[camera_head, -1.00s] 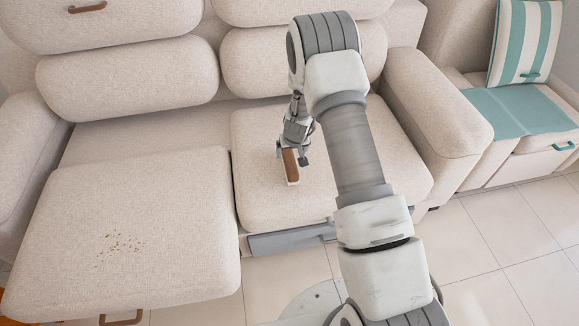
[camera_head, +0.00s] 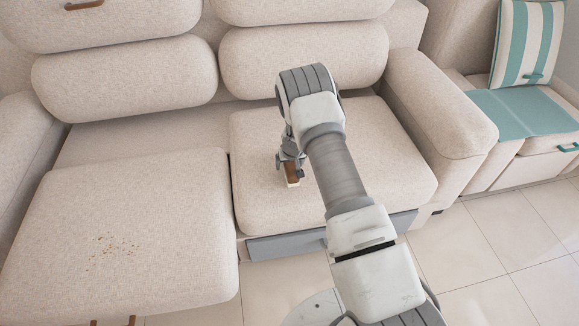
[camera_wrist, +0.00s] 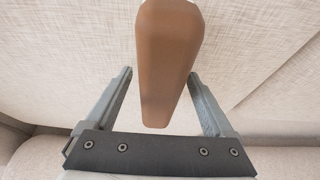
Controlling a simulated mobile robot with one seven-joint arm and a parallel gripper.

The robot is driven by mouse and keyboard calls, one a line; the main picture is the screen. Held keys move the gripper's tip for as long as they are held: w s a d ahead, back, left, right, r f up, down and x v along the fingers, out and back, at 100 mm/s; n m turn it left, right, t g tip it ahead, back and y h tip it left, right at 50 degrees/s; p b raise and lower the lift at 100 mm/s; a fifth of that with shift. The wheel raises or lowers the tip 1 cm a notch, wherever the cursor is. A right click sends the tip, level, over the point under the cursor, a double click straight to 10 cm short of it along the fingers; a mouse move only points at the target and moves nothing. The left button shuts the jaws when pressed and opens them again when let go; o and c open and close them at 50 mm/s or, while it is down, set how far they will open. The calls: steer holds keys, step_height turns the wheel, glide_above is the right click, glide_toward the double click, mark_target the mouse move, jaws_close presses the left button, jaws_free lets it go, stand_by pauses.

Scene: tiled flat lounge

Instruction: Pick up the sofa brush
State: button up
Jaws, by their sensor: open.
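The sofa brush (camera_head: 291,173) lies on the right seat cushion of the sofa. It has a brown back and a pale lower edge. In the wrist view the brown, tapered brush (camera_wrist: 168,60) reaches down between my two fingers, with a visible gap on each side. My gripper (camera_head: 290,165) is open and sits low over the cushion around the brush. It also shows in the wrist view (camera_wrist: 160,82), its fingers apart and not seen touching the brush. My arm hides part of the cushion behind it in the head view.
The beige sofa's right seat cushion (camera_head: 390,160) is bare around the brush. The left seat cushion (camera_head: 130,220) juts forward and carries scattered brown crumbs (camera_head: 115,246). Back cushions (camera_head: 300,60) rise behind my gripper, and an armrest (camera_head: 440,100) stands to the right.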

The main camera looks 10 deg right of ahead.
jaws_close()
steer(key=shift+r, duration=0.1)
stand_by(0.4)
steer(key=shift+r+p, duration=0.3)
steer(key=shift+r, duration=0.3)
steer(key=r, duration=0.1)
steer(key=r+p, duration=0.1)
steer(key=r, duration=0.1)
steer(key=shift+s+d+r, duration=0.25)
steer(key=shift+s, duration=0.05)
steer(key=s+d+r+p, duration=0.2)
steer(key=s+d+r, duration=0.3)
steer(key=s, duration=0.4)
steer(key=shift+s+d+r+p, duration=0.15)
steer(key=shift+d+r+p, duration=0.2)
steer(key=shift+r, duration=0.3)
